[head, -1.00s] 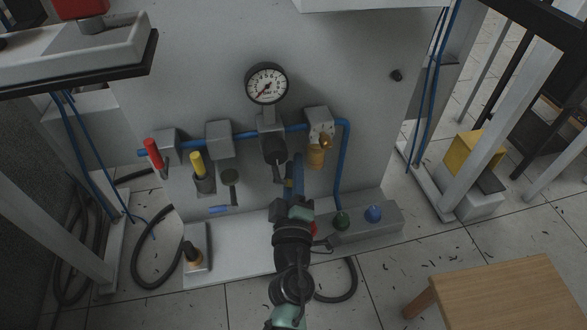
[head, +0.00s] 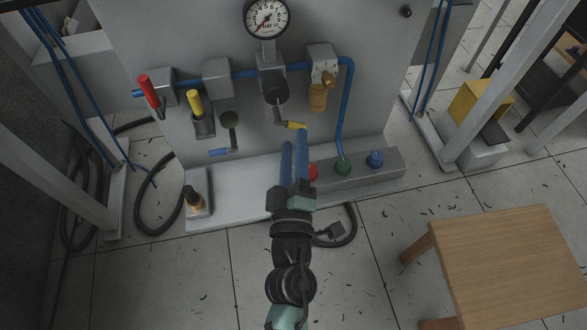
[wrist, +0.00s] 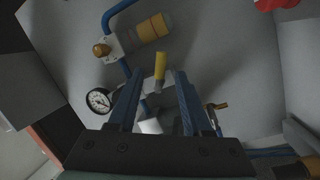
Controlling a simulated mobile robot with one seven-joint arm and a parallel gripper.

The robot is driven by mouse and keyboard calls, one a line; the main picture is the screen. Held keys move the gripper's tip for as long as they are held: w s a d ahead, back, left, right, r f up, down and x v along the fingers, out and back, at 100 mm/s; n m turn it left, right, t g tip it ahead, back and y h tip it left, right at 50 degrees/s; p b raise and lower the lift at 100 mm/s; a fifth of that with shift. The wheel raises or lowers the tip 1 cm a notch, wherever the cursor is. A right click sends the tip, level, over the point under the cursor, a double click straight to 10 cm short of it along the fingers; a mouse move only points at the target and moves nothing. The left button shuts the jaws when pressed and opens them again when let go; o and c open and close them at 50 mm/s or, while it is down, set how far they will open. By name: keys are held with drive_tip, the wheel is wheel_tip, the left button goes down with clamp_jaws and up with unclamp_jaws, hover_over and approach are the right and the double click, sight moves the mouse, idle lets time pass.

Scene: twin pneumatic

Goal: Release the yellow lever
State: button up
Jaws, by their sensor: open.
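The yellow lever (head: 297,126) is a short yellow grip on a grey crank below the black knob of the regulator (head: 276,90), under the pressure gauge. It points to the right in the head view. My gripper (head: 294,140) has two long blue fingers, open, just below the yellow grip. In the wrist view the yellow lever (wrist: 160,66) shows between the tips of my open gripper (wrist: 157,72), with a gap on each side. I cannot tell how deep it sits between them.
A red lever (head: 149,91), another yellow-topped handle (head: 195,102) and a blue-tipped lever (head: 219,153) are on the panel to the left. A button box (head: 385,174) stands below right. A wooden stool (head: 505,260) is on the floor at right.

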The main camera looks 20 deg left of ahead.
drive_tip(key=shift+v, duration=2.3)
